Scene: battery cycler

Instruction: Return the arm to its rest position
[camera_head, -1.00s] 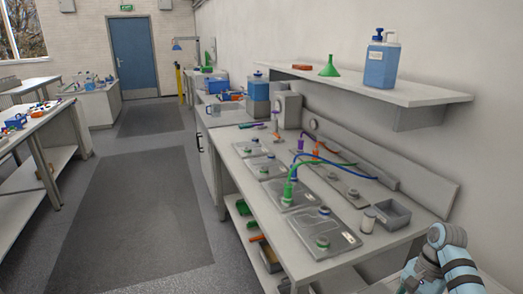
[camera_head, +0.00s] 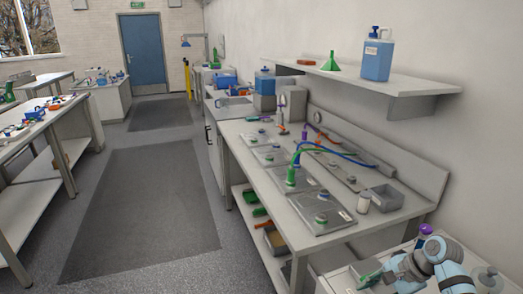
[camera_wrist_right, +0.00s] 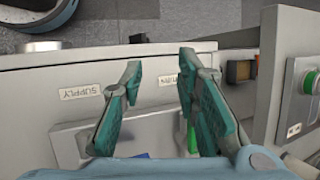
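My right arm comes in at the lower right of the head view, over a white surface there. Its gripper (camera_head: 370,279) has teal fingers, partly cut off by the bottom edge. In the right wrist view the two teal fingers of my right gripper (camera_wrist_right: 160,64) stand apart with nothing between the tips. Beneath them is a pale surface with a label reading SUPPLY (camera_wrist_right: 81,91), upside down. A grey tray (camera_wrist_right: 70,148) lies partly hidden behind the fingers. My left gripper is not in view.
A shelf (camera_head: 400,88) hangs above. A box with a green button (camera_wrist_right: 308,83) is right in the wrist view. The floor mat (camera_head: 145,210) is clear.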

